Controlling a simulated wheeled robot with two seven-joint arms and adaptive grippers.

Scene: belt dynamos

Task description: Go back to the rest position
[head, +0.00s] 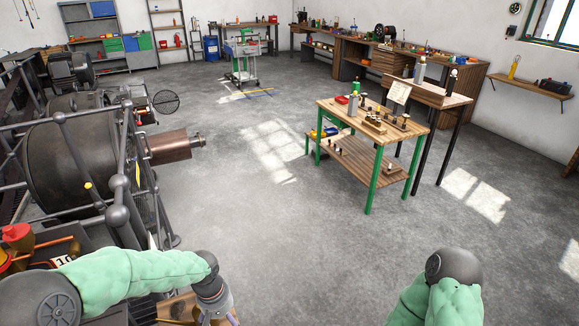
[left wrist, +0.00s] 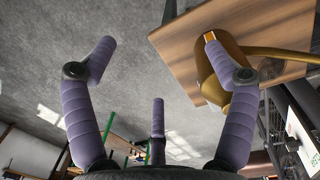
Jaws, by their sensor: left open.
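My left gripper (left wrist: 158,62) shows in the left wrist view with its purple padded fingers spread wide and nothing between them.
A large dark machine with railings (head: 75,160) stands close on the left. A green-legged table (head: 375,165) with small parts stands right of centre. Workbenches (head: 390,65) line the back right. The grey floor (head: 260,210) between machine and table is clear.

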